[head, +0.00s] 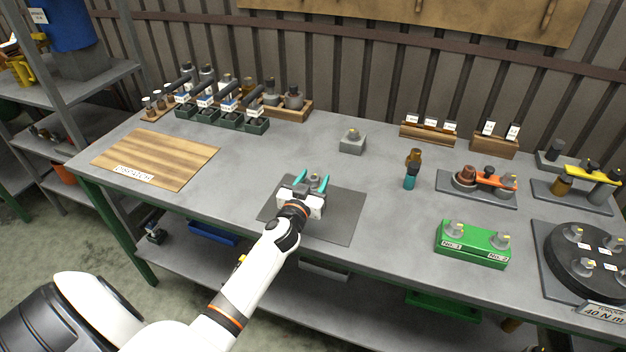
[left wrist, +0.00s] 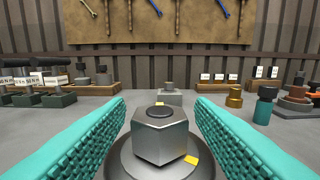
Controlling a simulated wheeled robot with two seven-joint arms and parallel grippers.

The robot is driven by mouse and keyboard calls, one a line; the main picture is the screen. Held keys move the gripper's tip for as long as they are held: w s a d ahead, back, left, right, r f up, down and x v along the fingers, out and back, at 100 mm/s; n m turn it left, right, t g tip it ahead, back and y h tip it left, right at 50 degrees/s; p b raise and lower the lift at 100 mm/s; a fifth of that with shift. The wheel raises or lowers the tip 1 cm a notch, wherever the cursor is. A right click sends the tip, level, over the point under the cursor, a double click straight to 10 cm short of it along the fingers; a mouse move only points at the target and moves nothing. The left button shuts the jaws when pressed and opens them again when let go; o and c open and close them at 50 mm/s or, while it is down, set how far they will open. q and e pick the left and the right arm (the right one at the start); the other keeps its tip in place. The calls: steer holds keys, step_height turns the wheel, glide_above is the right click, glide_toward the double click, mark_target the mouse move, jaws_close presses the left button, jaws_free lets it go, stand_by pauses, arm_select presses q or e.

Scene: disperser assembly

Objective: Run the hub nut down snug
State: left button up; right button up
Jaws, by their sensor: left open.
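The hub nut (left wrist: 160,133) is a silver hex nut with a dark round top. In the left wrist view it sits low in the middle on a dark round hub (left wrist: 120,160) with yellow marks. My left gripper (head: 312,182) is open over the dark grey mat (head: 341,228) in the head view. Its teal padded fingers (left wrist: 160,112) stand on both sides of the nut, with a visible gap on each side. In the head view the gripper mostly hides the nut and hub. My right gripper is in neither view.
A grey block with a fitting (head: 352,142) stands behind the mat. A wooden board (head: 156,158) lies at left. Bench around the mat is clear.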

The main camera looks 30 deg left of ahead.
arm_select(q)
steer(key=shift+c, duration=0.3)
steer(key=c, duration=0.9)
steer(key=shift+c, duration=0.2)
